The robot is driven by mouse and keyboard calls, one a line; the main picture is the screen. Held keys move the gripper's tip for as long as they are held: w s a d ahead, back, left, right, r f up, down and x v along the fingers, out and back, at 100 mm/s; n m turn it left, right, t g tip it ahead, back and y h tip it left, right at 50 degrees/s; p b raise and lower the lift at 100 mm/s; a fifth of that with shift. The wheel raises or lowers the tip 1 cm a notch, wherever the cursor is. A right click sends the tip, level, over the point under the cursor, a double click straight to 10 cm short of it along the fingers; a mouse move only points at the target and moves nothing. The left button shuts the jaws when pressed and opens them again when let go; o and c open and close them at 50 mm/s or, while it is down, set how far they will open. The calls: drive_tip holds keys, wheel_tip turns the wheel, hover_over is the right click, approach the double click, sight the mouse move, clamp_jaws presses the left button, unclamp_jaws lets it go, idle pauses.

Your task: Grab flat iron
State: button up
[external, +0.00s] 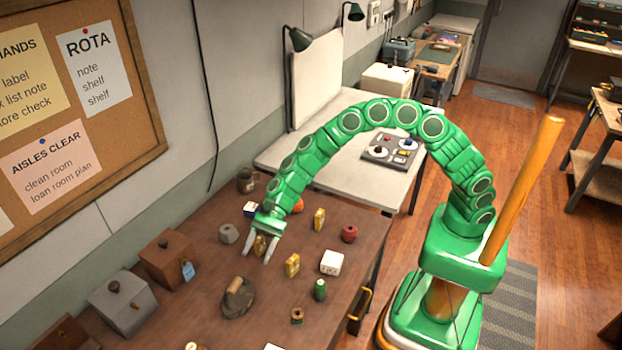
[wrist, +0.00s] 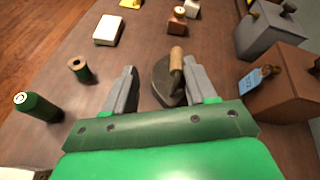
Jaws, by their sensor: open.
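The flat iron (external: 238,302) is a dark iron with a wooden handle, lying on the brown table left of the centre in the external view. In the wrist view the flat iron (wrist: 163,88) shows between my fingers and ahead of them, its wooden handle uppermost. My gripper (external: 257,257) is open and empty, above the table and farther back than the iron in the external view. Its grey fingers (wrist: 160,82) stand to either side of the iron in the wrist view. I see no contact with the iron.
A grey box (external: 122,303) and a brown box (external: 170,259) stand left of the iron.

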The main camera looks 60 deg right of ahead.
sight(237, 281)
drive_tip(key=f, duration=0.1)
drive_tip(key=w+a+f+m, duration=0.1)
drive_tip(key=f, duration=0.1)
drive_tip(key=w+a+f+m, duration=0.1)
drive_tip(key=shift+w+a+f+t, duration=0.25)
drive_tip(key=shift+t, duration=0.15)
drive_tip(key=shift+a+f, duration=0.1)
drive_tip(key=shift+a, duration=0.1)
drive_tip(key=shift+x, duration=3.75)
drive_tip(key=shift+w+r, duration=0.1)
drive_tip(key=shift+r, duration=0.1)
drive_tip(key=shift+c, duration=0.3)
clamp_jaws()
